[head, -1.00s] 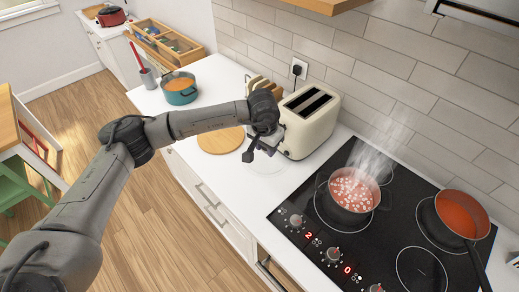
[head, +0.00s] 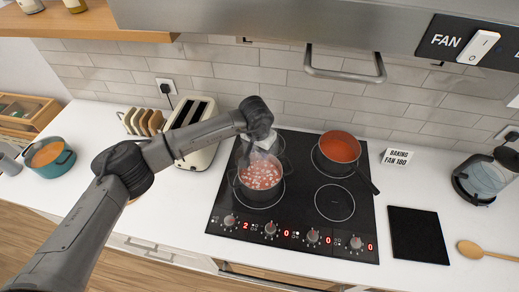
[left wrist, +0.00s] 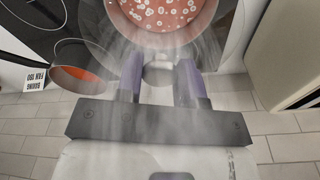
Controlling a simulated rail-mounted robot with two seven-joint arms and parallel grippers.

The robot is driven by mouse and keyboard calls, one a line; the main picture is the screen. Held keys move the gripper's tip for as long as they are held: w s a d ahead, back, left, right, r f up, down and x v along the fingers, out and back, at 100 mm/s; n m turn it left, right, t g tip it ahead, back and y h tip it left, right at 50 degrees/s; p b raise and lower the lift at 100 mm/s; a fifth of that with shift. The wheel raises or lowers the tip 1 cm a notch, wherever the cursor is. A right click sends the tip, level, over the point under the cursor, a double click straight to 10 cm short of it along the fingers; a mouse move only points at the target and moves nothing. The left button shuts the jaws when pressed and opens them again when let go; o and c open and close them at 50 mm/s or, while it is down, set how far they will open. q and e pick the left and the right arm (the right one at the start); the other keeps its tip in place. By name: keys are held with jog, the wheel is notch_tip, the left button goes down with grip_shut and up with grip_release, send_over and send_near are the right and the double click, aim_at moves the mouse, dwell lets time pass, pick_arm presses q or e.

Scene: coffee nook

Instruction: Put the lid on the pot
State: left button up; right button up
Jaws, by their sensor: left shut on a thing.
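The dark pot (head: 260,177) stands on the front left burner, with red liquid, pale round pieces and steam in it. It also shows at the top of the left wrist view (left wrist: 165,15). My left gripper (head: 244,156) is at the back left of the pot. In the left wrist view its purple-padded fingers (left wrist: 163,82) are shut on a small grey knob, which looks like that of the lid (left wrist: 162,72). The lid seems to be clear glass; steam hides its rim, so I cannot tell its tilt or whether it touches the pot. My right gripper is out of view.
A red pan (head: 340,149) sits on the back right burner of the black cooktop (head: 290,215). The cream toaster (head: 197,150) stands left of the cooktop. A black mat (head: 418,235) and wooden spoon (head: 485,250) lie to the right.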

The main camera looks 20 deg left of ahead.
aim_at(260, 158)
pick_arm(q)
jog(key=shift+d+f, duration=0.15)
jog(key=shift+f, duration=0.05)
jog(key=shift+f+b, duration=0.55)
jog(key=shift+f, duration=1.15)
jog(key=shift+f+b, duration=0.45)
jog(key=shift+f, duration=0.1)
jog(key=shift+f+b, duration=0.5)
jog(key=shift+f, duration=0.25)
jog(key=shift+b, duration=0.5)
jog(key=shift+b, duration=0.35)
